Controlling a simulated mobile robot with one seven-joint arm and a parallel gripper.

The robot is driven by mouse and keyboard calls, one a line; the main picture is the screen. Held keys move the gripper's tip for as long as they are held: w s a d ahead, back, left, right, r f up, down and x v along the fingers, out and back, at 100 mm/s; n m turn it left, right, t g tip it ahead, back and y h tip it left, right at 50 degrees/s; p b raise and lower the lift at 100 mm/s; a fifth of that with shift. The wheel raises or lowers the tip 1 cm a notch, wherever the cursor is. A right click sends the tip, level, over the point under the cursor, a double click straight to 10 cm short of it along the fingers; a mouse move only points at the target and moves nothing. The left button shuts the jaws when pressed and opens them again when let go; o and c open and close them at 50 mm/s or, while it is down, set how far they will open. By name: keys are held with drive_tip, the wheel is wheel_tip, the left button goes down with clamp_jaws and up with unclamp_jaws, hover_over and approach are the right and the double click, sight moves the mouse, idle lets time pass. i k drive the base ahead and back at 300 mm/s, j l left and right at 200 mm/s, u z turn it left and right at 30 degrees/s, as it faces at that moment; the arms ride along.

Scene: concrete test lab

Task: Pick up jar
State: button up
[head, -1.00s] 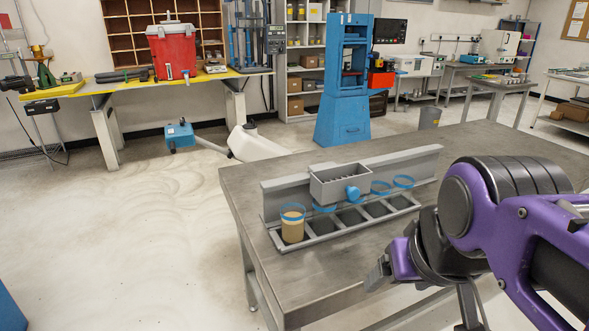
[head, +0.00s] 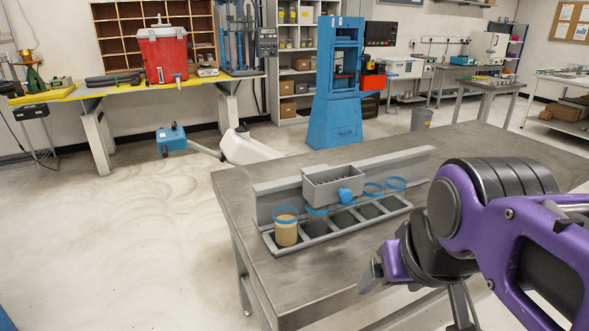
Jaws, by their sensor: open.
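A jar (head: 286,228) with tan contents and a blue rim stands upright in the left-end slot of a grey rack (head: 339,232) on the metal table. My gripper (head: 375,285) is at the table's front edge, to the right of and nearer than the jar, and apart from it. It is open with nothing seen between its fingers; the arm partly hides it.
A grey bin (head: 333,187) sits at the rack's back, with a blue round piece (head: 346,196) at its front. Several blue rings (head: 396,183) show along the rack. The metal table (head: 330,285) is bare in front of the rack.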

sight(285, 218)
drive_tip(key=i+j+z, duration=0.1)
drive_tip(key=j+z, duration=0.25)
drive_tip(key=j, duration=0.2)
drive_tip(key=j+z, duration=0.35)
drive_tip(key=j, duration=0.2)
drive_tip(key=j+z, duration=0.3)
drive_tip(key=j, duration=0.3)
drive_tip(key=k+l, duration=0.1)
drive_tip(key=l, duration=0.3)
drive_tip(key=j+z, duration=0.1)
drive_tip(key=j, duration=0.4)
